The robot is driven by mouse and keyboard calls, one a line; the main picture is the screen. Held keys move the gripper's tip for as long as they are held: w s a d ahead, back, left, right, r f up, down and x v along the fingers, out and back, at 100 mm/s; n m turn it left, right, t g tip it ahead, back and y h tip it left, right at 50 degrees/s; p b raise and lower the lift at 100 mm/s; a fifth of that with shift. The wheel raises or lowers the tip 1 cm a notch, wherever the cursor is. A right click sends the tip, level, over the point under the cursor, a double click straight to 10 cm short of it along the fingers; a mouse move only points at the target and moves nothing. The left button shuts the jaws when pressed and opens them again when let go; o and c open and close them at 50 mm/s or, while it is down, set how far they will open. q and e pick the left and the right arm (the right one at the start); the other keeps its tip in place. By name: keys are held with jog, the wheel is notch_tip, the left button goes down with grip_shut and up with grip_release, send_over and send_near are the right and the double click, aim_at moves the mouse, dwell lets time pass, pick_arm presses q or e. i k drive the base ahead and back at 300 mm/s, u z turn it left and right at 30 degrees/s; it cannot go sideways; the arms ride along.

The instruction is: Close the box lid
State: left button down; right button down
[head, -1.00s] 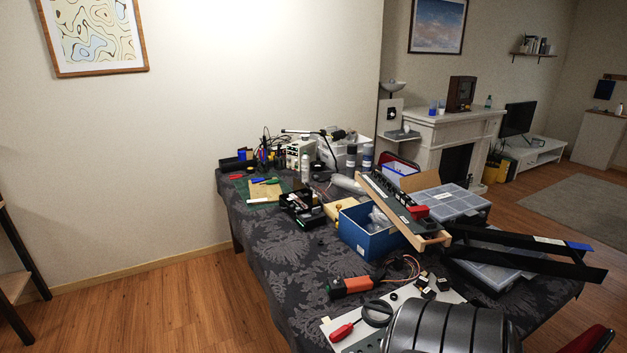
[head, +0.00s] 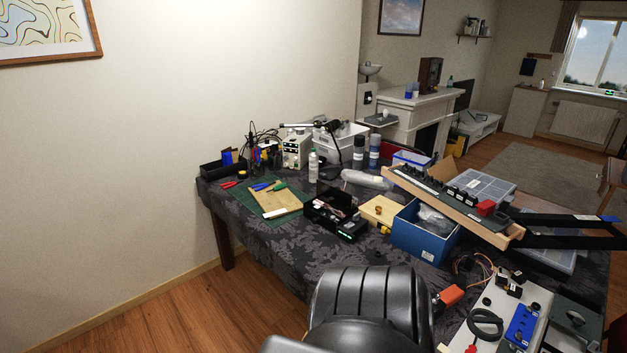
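An open blue box (head: 424,238) stands on the table, with clear plastic wrapping inside. A long wood-edged panel with black knobs (head: 450,203) lies tilted above its right side. A small open black box (head: 336,217) with cables or parts inside sits to its left; a dark flap seems to stand up at its back. Neither of my grippers is in the head view.
A black ribbed chair-like back (head: 370,296) stands in front of the table (head: 270,240). Clear organiser cases (head: 487,186) and black bars (head: 570,228) crowd the right. A cutting mat with a tan board (head: 275,201) lies at left. Floor at left is clear.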

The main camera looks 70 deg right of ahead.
aim_at(335, 196)
jog(key=u, duration=0.05)
jog(key=i, duration=0.1)
jog(key=z, duration=0.9)
